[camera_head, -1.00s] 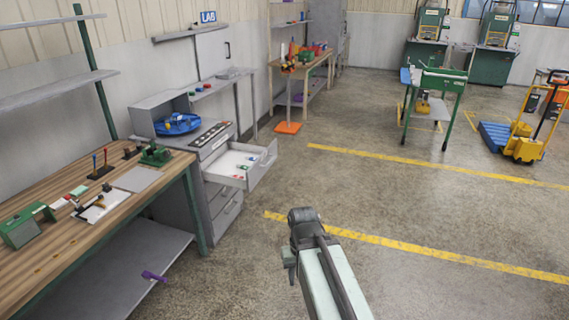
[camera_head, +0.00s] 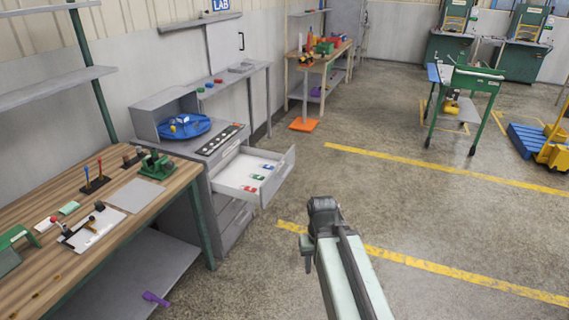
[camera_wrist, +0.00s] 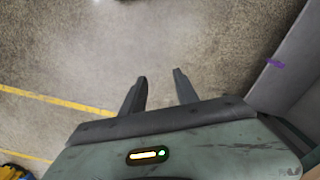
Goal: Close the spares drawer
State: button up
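The spares drawer (camera_head: 243,176) is the top drawer of a grey cabinet (camera_head: 236,218) and stands pulled out, with several small red, green and blue items lying inside. Its front panel (camera_head: 278,177) faces right, toward the open floor. My gripper (camera_head: 308,250) is in front of the drawer, lower in the picture and to its right, apart from it. In the wrist view my gripper (camera_wrist: 160,88) shows two dark fingers spread apart with only bare floor between them. The drawer does not clearly show in the wrist view.
A wooden workbench (camera_head: 120,215) with tools stands at the left, a purple item (camera_head: 155,299) on its lower shelf. A blue coiled hose (camera_head: 184,126) sits on the cabinet. An orange base (camera_head: 303,125) and green cart (camera_head: 465,80) stand further back.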

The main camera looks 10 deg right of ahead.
aim_at(233, 172)
jog(key=u, duration=0.1)
jog(key=i, duration=0.85)
jog(key=u, duration=0.6)
jog(key=i, duration=1.1)
jog(key=u, duration=0.65)
jog(key=k, duration=0.9)
jog(key=u, duration=0.2)
jog(key=i, duration=0.9)
jog(key=z, duration=0.1)
